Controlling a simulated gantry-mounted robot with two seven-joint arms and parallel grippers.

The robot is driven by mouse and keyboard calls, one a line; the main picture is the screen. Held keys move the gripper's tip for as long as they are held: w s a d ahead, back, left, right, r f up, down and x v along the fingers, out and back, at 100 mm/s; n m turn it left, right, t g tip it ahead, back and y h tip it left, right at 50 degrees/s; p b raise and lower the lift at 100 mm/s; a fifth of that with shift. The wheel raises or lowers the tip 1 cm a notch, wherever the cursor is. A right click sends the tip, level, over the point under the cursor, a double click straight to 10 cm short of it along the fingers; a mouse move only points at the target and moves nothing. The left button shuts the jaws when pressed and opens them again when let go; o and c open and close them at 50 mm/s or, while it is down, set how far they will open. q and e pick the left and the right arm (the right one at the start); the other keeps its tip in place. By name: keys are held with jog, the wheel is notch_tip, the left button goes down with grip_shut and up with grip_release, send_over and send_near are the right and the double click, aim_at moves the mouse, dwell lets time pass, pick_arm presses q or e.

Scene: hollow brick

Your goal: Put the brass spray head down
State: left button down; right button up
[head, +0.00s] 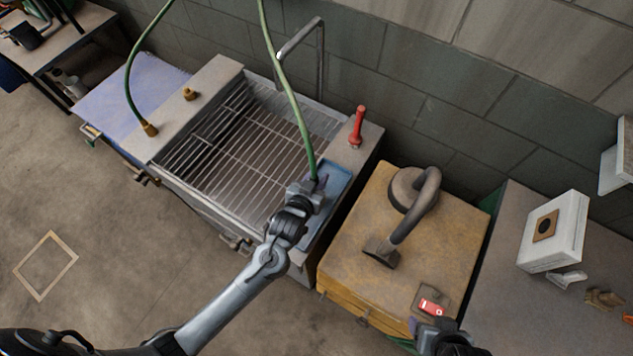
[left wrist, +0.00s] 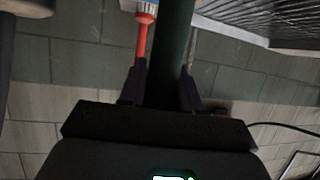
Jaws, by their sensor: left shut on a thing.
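My left gripper (head: 313,184) is over the blue tray (head: 341,176) at the right end of the sink unit. It is shut on the lower end of a green hose (head: 294,98) that comes down from above. In the left wrist view the dark green hose (left wrist: 172,40) passes between the two fingers. I cannot make out a brass spray head at its end; the gripper hides that part. I cannot tell whether it touches the tray. My right gripper (head: 432,328) is at the bottom right, near a red switch; its fingers are not clear.
A wire-rack sink (head: 240,140) is left of the tray, and a red-handled tool (head: 357,127) stands behind it. Another green hose ends in a brass fitting (head: 150,129) on the left ledge, near a brass knob (head: 190,94). A yellow cabinet (head: 345,245) with a bent pipe stands right.

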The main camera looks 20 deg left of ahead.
pick_arm(q)
jog(key=shift+f, duration=1.2)
jog(key=shift+f, duration=0.1)
jog(key=c, duration=0.8)
grip_release()
